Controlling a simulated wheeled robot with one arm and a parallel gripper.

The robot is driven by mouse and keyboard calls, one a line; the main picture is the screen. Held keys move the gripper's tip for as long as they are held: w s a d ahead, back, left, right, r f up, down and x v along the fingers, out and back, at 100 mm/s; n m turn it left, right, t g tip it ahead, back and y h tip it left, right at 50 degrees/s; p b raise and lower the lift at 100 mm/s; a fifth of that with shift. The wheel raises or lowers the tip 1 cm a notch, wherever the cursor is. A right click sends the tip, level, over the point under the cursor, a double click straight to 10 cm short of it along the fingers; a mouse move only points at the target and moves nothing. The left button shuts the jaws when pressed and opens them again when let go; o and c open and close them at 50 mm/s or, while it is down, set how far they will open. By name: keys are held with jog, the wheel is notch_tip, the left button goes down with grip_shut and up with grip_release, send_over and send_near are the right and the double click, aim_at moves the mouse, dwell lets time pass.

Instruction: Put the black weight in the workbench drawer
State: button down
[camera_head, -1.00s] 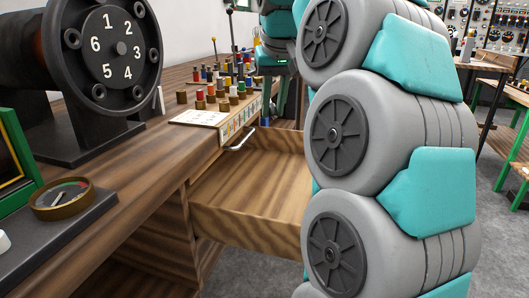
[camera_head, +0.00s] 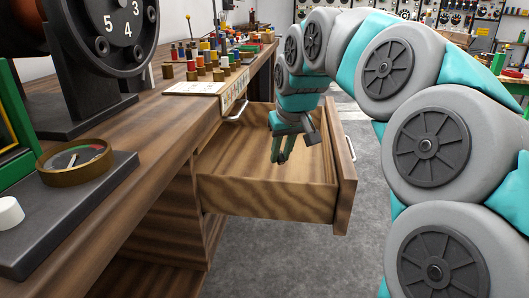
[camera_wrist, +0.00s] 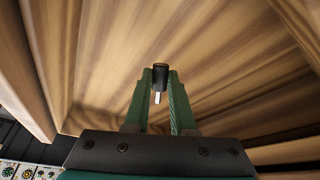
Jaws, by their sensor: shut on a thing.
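The workbench drawer (camera_head: 268,203) is pulled open from the wooden workbench (camera_head: 125,130), and its inside looks empty. My gripper (camera_head: 280,158) points down over the open drawer. In the wrist view my gripper (camera_wrist: 159,88) has its green fingers shut on the black weight (camera_wrist: 160,72), a small dark cylinder with a light metal pin below it. The drawer's wooden floor (camera_wrist: 200,45) lies behind the weight. I cannot tell how high the weight is above that floor. In the head view the weight is too small or hidden to make out.
The drawer's front panel (camera_head: 345,165) and side walls stand around my gripper. On the bench top are a numbered dial (camera_head: 115,25), a round gauge (camera_head: 75,160) and several coloured pegs (camera_head: 215,65) near the drawer. Grey floor (camera_head: 300,265) is clear below the drawer.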

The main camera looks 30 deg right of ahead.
send_over(261, 154)
jog(key=s, duration=0.1)
jog(key=shift+s+f+p, duration=0.15)
jog(key=shift+f+p, duration=0.25)
jog(key=shift+f, duration=2)
jog(key=shift+f, duration=0.2)
jog(key=c, duration=0.8)
grip_release()
jog(key=shift+o, duration=0.2)
jog(key=shift+r, duration=0.15)
jog(key=shift+r, duration=0.3)
jog(key=v, duration=1.1)
jog(key=shift+s+r, duration=0.15)
jog(key=shift+r, duration=0.1)
